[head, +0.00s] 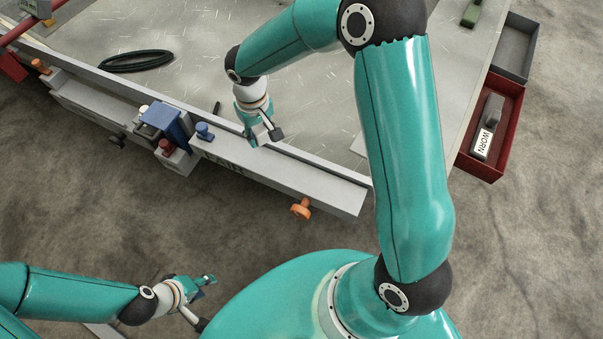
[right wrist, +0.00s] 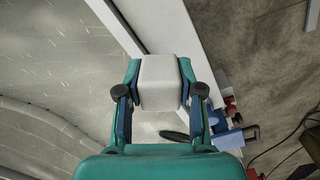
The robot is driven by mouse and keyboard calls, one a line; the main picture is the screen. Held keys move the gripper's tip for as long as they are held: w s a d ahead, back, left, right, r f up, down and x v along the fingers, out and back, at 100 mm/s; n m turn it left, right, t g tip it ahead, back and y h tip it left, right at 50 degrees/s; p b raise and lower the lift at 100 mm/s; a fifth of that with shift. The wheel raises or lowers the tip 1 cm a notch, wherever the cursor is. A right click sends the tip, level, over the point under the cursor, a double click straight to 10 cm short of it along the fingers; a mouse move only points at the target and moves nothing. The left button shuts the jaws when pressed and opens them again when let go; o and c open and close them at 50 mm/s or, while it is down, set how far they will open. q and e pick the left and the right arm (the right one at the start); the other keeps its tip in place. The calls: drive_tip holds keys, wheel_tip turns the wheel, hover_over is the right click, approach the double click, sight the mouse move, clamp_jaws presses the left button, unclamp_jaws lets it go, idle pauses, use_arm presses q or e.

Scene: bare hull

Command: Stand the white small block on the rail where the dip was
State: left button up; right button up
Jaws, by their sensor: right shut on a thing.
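My right gripper (head: 262,136) is over the rail (head: 320,191), near its inner edge. In the right wrist view this gripper (right wrist: 158,90) is shut on the white small block (right wrist: 158,78), with one finger on each side. No dip shows clearly in the rail. My left gripper (head: 206,302) is open and empty, low at the left, apart from the rail.
A blue fixture (head: 166,122) and a blue knob (head: 204,131) stand along the rail. An orange knob (head: 300,208) sticks out from its front. A black cable coil (head: 136,61) lies on the plate. A red bin (head: 507,130) labelled WORN and a grey bin (head: 515,48) sit at the right.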

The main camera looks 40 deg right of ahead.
drive_tip(key=s+d+r+n+b, duration=0.4)
drive_tip(key=s+r+b, duration=0.2)
drive_tip(key=s+r, duration=0.45)
drive_tip(key=b, duration=0.3)
hover_over(300, 177)
drive_tip(key=shift+n, duration=0.3)
wheel_tip(300, 177, down, 14)
drive_tip(key=shift+r, duration=0.1)
drive_tip(key=shift+f+b, duration=0.8)
drive_tip(key=shift+f, duration=1.85)
drive_tip(key=o, duration=0.7)
drive_tip(key=shift+f, duration=0.1)
drive_tip(key=o, duration=0.5)
drive_tip(key=shift+c, duration=0.2)
